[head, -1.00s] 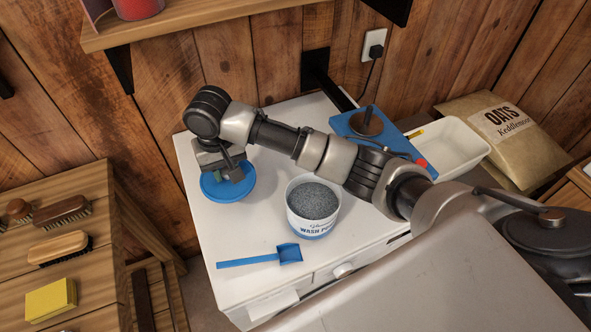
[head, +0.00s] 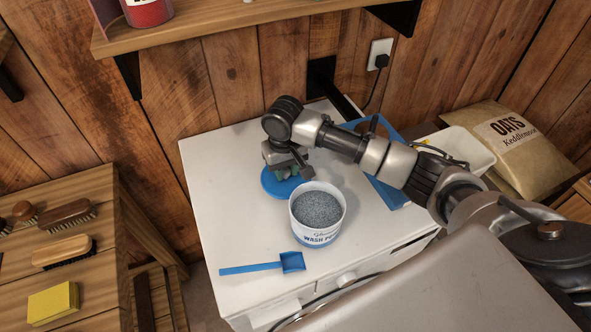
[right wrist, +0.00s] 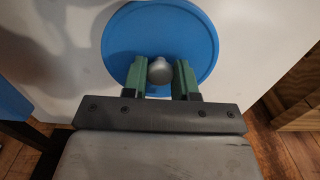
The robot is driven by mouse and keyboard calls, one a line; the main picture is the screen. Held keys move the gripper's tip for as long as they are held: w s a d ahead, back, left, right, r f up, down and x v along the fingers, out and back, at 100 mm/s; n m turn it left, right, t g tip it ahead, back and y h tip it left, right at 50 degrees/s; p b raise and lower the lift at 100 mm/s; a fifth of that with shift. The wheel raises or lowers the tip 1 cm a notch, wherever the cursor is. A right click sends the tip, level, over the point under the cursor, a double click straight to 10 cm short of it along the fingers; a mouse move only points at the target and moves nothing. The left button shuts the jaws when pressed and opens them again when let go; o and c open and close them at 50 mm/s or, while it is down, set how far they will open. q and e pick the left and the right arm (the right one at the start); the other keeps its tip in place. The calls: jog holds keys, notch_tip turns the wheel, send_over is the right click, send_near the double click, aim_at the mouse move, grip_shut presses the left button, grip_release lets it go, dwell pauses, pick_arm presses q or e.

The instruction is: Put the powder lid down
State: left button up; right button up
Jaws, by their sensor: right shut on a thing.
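The powder lid is a round blue disc (head: 272,184) with a grey knob, behind and left of the wash powder tub (head: 317,213) in the head view. In the right wrist view the lid (right wrist: 190,28) fills the upper middle. My right gripper (right wrist: 160,74) is shut on the lid's knob, a green-padded finger on each side. In the head view this gripper (head: 284,168) hides part of the lid. The lid is over the white top or on it; I cannot tell if it touches. The tub is open and full of grey powder. My left gripper is not in view.
A blue scoop (head: 265,266) lies in front of the tub on the white cabinet top (head: 222,190). A blue board (head: 388,192) and a white tray (head: 462,150) are to the right. Left of the lid the top is clear.

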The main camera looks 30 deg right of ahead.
jog(key=shift+d, duration=0.75)
jog(key=shift+d+p, duration=0.3)
jog(key=shift+d, duration=0.3)
notch_tip(320, 180, down, 3)
jog(key=shift+s+f+p, duration=0.1)
jog(key=shift+f+p, duration=0.1)
jog(key=shift+p, duration=0.1)
jog(key=shift+a+f, duration=0.1)
jog(key=shift+f, duration=0.15)
jog(key=shift+f, duration=0.3)
jog(key=o, duration=0.9)
